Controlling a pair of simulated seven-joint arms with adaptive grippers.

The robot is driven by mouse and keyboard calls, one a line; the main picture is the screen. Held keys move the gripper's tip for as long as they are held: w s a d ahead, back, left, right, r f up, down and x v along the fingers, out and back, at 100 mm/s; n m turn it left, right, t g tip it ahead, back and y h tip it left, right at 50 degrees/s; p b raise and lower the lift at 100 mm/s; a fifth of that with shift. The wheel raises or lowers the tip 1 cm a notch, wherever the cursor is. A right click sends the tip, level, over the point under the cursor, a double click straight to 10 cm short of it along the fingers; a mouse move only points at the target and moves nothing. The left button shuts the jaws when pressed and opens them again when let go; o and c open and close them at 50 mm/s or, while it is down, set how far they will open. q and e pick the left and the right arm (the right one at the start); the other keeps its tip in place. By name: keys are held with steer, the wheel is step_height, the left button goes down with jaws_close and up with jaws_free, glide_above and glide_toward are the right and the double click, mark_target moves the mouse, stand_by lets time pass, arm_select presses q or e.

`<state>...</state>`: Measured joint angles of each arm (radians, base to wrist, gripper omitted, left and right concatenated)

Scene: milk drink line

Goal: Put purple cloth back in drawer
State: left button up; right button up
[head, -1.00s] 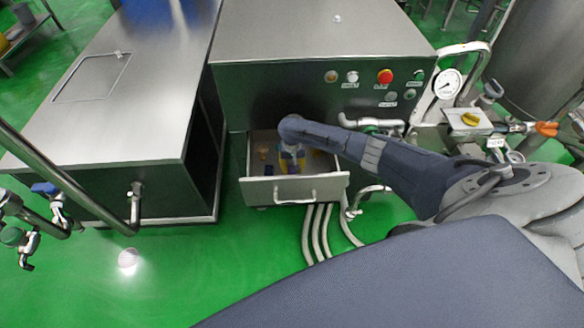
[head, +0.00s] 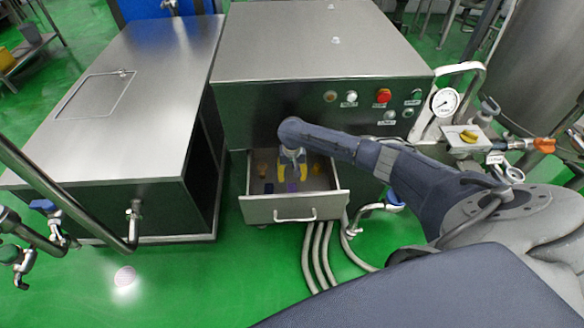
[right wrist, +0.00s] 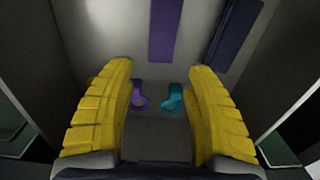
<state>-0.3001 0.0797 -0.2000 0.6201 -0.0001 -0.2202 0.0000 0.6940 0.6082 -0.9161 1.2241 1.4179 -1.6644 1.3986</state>
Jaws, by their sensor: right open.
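A flat purple strip, probably the purple cloth (head: 291,187), lies on the floor of the open drawer (head: 247,211). It also shows at the top of the right wrist view (right wrist: 165,30), apart from both fingers. My right gripper (head: 292,172) reaches down over the drawer from above. In the right wrist view its yellow fingers (right wrist: 163,110) are spread wide with nothing held between them. My left gripper is not in view.
A dark blue strip (right wrist: 235,30) lies beside the purple one. Small purple (right wrist: 138,97) and teal (right wrist: 173,97) ringed pieces show between the fingers. A yellow item (head: 316,168) lies in the drawer. Drawer walls surround the gripper closely; a steel counter (head: 150,110) stands left.

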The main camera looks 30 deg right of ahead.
steer(key=shift+r, duration=2.6)
